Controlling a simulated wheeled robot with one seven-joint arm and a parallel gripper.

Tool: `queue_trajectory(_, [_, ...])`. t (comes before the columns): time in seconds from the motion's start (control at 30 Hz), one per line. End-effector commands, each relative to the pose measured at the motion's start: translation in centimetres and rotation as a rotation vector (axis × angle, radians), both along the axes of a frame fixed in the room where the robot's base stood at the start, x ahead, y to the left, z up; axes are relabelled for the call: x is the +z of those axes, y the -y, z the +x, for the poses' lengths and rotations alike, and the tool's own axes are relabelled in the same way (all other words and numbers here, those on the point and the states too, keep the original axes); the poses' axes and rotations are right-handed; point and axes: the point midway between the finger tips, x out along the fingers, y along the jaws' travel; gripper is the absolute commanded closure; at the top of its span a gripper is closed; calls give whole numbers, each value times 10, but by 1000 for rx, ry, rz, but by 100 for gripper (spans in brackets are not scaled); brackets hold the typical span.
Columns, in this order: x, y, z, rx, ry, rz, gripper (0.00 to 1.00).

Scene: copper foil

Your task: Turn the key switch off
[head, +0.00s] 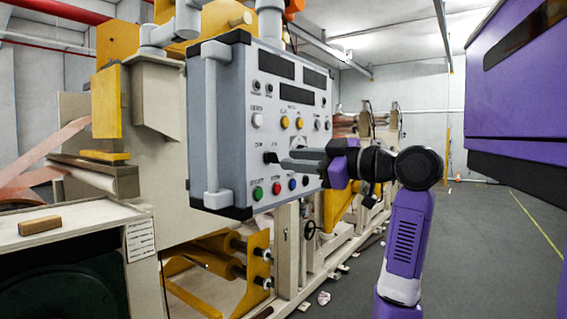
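The grey control panel (230,188) hangs in the middle of the head view, with its buttoned face turned to the right. A small dark knob (270,157) at the left of its lower middle row looks like the key switch; its turn position is too small to read. My gripper (281,161) reaches in from the right, level with this knob. Its grey fingers point left along the panel face, with the tips at or just beside the knob. I cannot tell whether they touch or grip it. The fingers hide part of that row.
Green (257,193), red and blue buttons sit just below the fingers. Yellow and white knobs (285,122) and dark displays are above. A grey side handle (211,125) stands at the panel's left. The floor (480,230) to the right is open.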

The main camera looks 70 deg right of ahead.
Motion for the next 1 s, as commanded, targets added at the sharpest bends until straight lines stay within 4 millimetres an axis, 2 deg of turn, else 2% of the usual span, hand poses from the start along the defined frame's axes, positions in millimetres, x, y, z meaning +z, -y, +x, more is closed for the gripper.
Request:
queue_trajectory(0.1, [-1, -4, -17, -1, 1, -2, 74])
queue_trajectory(0.3, [0, -7, -30, 1, -1, -2, 74])
queue_trajectory(0.9, [0, -7, -30, 0, 0, 2, 74])
queue_trajectory(1.0, [8, -6, -31, -2, 37, 18, 74])
